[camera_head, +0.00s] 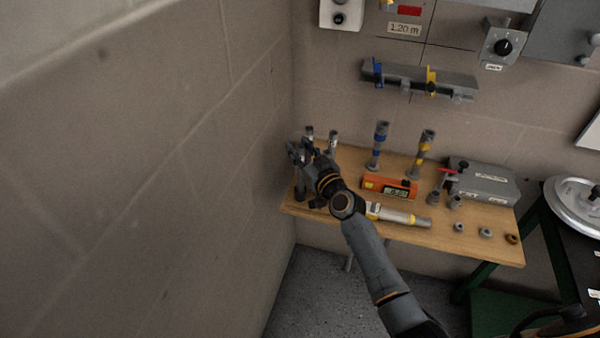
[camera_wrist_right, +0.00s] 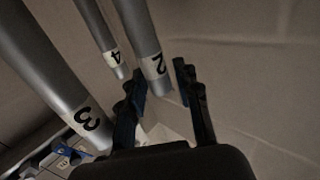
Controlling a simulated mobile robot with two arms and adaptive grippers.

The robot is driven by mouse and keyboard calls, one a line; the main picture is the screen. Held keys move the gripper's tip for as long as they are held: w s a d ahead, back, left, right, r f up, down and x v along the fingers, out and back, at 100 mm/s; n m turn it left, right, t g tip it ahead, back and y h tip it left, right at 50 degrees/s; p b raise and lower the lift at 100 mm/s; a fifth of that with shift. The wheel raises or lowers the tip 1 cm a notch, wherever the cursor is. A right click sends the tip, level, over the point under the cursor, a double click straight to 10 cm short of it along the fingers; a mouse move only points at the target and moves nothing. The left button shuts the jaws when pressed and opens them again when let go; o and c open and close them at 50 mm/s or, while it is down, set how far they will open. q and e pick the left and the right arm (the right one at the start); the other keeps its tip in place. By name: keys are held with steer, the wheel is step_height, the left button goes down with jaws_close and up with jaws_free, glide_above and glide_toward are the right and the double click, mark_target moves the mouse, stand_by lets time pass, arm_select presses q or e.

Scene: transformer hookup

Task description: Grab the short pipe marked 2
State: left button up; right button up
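The short pipe marked 2 (camera_wrist_right: 143,35) is a grey tube with a white label in the right wrist view. Its labelled end reaches between the two dark fingers of my right gripper (camera_wrist_right: 160,78). The fingers stand apart, with visible gaps beside the pipe; I cannot tell whether either touches it. Pipes marked 3 (camera_wrist_right: 50,70) and 4 (camera_wrist_right: 100,30) are to its left. In the head view my right gripper (camera_head: 300,150) is at the left end of the table, among upright grey pipes; their numbers are unreadable there.
The wooden table (camera_head: 470,241) also holds an orange level-like device (camera_head: 389,188), a grey case (camera_head: 485,183), a blue-banded pipe (camera_head: 379,147) and a yellow-banded pipe (camera_head: 423,152). A white-and-yellow tool (camera_head: 395,216) lies near the front. A block wall (camera_head: 150,150) is close on the left.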

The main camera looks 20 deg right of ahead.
steer(key=shift+c, duration=0.4)
jaws_close()
steer(key=shift+r, duration=0.1)
